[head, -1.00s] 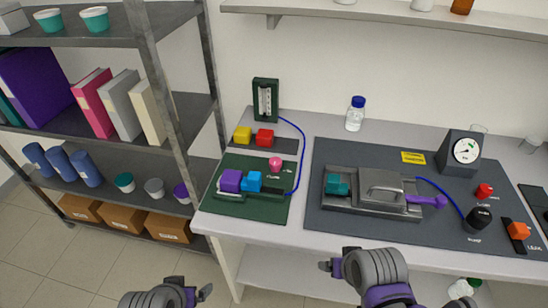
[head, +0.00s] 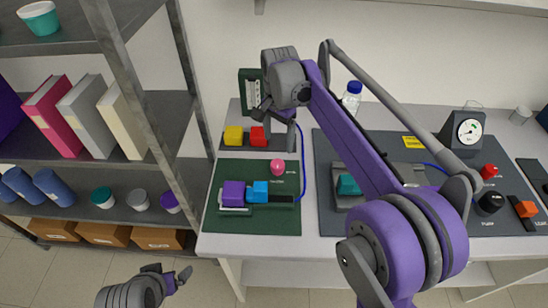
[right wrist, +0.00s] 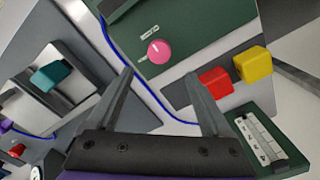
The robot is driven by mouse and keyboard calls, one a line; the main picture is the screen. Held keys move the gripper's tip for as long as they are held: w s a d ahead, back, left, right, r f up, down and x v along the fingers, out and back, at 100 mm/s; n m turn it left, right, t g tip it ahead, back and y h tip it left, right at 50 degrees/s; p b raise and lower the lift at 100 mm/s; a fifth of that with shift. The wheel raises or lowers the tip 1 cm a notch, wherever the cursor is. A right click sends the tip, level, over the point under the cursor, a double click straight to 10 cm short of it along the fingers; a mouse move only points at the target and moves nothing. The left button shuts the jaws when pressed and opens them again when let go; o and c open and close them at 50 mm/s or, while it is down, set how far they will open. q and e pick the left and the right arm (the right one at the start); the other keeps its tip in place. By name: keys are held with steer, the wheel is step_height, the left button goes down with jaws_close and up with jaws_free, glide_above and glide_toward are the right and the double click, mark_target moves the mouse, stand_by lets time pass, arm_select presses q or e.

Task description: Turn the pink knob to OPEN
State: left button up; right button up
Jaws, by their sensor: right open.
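The pink knob (head: 277,167) stands on the dark green board (head: 213,190), at its upper right. It also shows in the right wrist view (right wrist: 158,51), just beyond and between my fingertips, with small labels beside it. My right gripper (head: 273,122) is open and empty, above and behind the knob, near the red block. It shows from behind in the right wrist view (right wrist: 160,76), fingers apart and apart from the knob. My left gripper (head: 172,279) is low at the left, away from the bench; its jaw opening is unclear.
Purple (head: 234,193) and blue (head: 260,190) blocks sit on the green board below the knob. Yellow (head: 233,135) and red (head: 257,136) blocks stand behind it. A blue tube (head: 302,160) runs along the board's right. My right arm covers much of the grey mat.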

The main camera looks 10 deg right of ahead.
mark_target(278, 163)
step_height(278, 163, down, 10)
steer(key=shift+s+r, duration=0.1)
stand_by(0.4)
jaws_close()
